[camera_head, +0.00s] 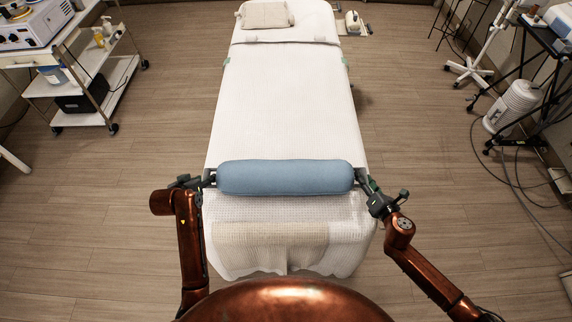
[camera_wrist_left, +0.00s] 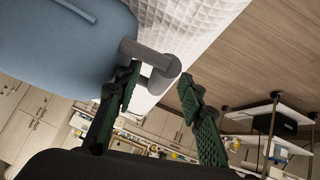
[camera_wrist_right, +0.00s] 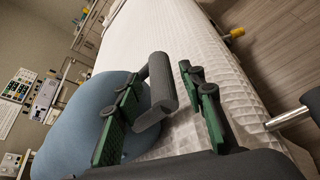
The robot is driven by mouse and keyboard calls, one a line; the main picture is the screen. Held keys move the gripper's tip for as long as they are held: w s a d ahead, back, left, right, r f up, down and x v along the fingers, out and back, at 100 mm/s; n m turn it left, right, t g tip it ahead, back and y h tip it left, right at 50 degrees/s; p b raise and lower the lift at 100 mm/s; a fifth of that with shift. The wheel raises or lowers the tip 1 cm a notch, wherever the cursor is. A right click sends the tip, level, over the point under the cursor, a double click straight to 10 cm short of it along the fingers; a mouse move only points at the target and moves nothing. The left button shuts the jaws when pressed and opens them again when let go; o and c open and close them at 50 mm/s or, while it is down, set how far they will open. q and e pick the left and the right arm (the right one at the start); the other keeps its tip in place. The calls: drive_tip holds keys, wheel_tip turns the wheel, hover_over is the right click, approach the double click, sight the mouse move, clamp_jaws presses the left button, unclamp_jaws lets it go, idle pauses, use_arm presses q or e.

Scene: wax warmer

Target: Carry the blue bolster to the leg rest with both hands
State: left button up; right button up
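The blue bolster (camera_head: 285,177) lies across the white-covered bed (camera_head: 285,100), near its front end. A grey handle shows at its end in the left wrist view (camera_wrist_left: 152,54) and another in the right wrist view (camera_wrist_right: 162,85). My left gripper (camera_head: 209,178) is at the bolster's left end; its green fingers (camera_wrist_left: 163,92) are apart, with the handle between them. My right gripper (camera_head: 362,180) is at the right end; its fingers (camera_wrist_right: 165,100) are also apart on either side of the handle. A beige strip (camera_head: 270,234) lies on the bed's front end; I cannot tell whether it marks the leg rest.
A beige pillow (camera_head: 265,14) lies at the bed's far end. A shelved trolley (camera_head: 100,75) stands at the left. A white canister (camera_head: 513,105) and loose cables stand at the right near a black stand. The bed between bolster and pillow is clear.

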use_arm(q)
drive_tip(key=v, duration=1)
use_arm(e)
drive_tip(key=v, duration=1.2)
drive_tip(key=shift+r, duration=0.1)
use_arm(q)
drive_tip(key=shift+s, duration=0.15)
